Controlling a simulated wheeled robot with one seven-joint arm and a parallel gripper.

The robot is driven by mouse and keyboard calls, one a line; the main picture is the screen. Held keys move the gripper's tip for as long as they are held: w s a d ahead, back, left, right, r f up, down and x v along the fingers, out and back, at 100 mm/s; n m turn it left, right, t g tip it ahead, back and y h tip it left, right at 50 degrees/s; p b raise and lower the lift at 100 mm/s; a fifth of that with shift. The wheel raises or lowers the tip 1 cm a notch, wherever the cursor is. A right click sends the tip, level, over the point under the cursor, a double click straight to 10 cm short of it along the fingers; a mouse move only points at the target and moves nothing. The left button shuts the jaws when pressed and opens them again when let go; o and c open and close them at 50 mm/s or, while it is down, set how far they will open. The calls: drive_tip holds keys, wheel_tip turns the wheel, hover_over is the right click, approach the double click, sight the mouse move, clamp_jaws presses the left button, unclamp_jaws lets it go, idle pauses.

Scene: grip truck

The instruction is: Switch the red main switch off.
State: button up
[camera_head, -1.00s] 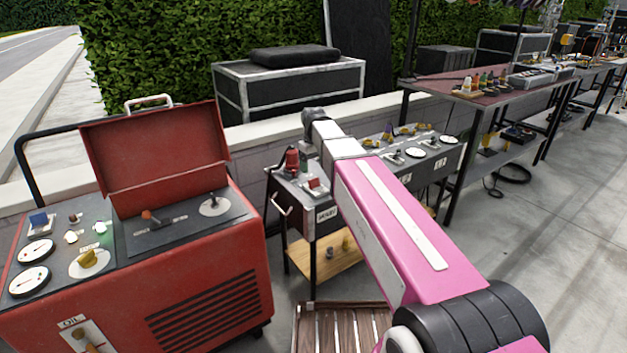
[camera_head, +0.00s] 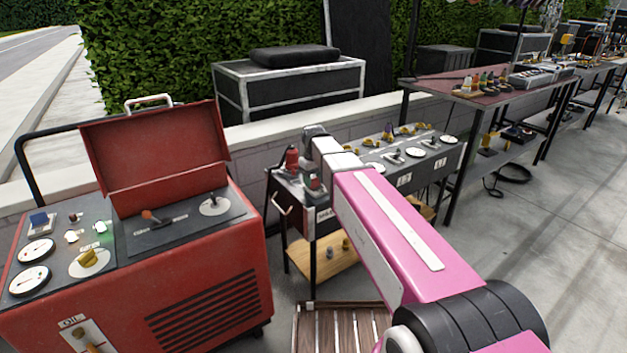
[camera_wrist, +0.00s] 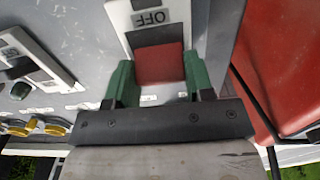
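The red main switch (camera_wrist: 160,64) is a red rocker in a white frame marked OFF (camera_wrist: 150,18), seen in the wrist view. My gripper (camera_wrist: 158,80) has its two green fingers on either side of the red rocker. The fingers are apart, with the rocker between them; I cannot tell whether they touch it. In the head view my gripper (camera_head: 314,188) is down at the left end of the grey control table (camera_head: 345,187), above its MAIN label. It hides the switch there.
A red fixture (camera_head: 292,160) stands close to the left of my gripper. Gauges and yellow knobs sit farther right on the table. A red generator cabinet (camera_head: 205,285) with its lid raised stands at left.

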drive_tip(key=shift+c, duration=0.6)
drive_tip(key=shift+s+d+r+t+y, duration=0.1)
drive_tip(key=shift+s+d+t+y, duration=0.15)
drive_tip(key=shift+s+t+y, duration=0.35)
drive_tip(key=shift+d+t+y, duration=0.2)
drive_tip(key=shift+t+y, duration=0.4)
drive_tip(key=shift+t, duration=0.5)
drive_tip(key=o, duration=0.9)
drive_tip(key=shift+r, duration=0.1)
drive_tip(key=v, duration=1)
drive_tip(key=shift+s+d+r, duration=0.1)
drive_tip(key=shift+s+r, duration=0.1)
drive_tip(key=shift+r, duration=0.15)
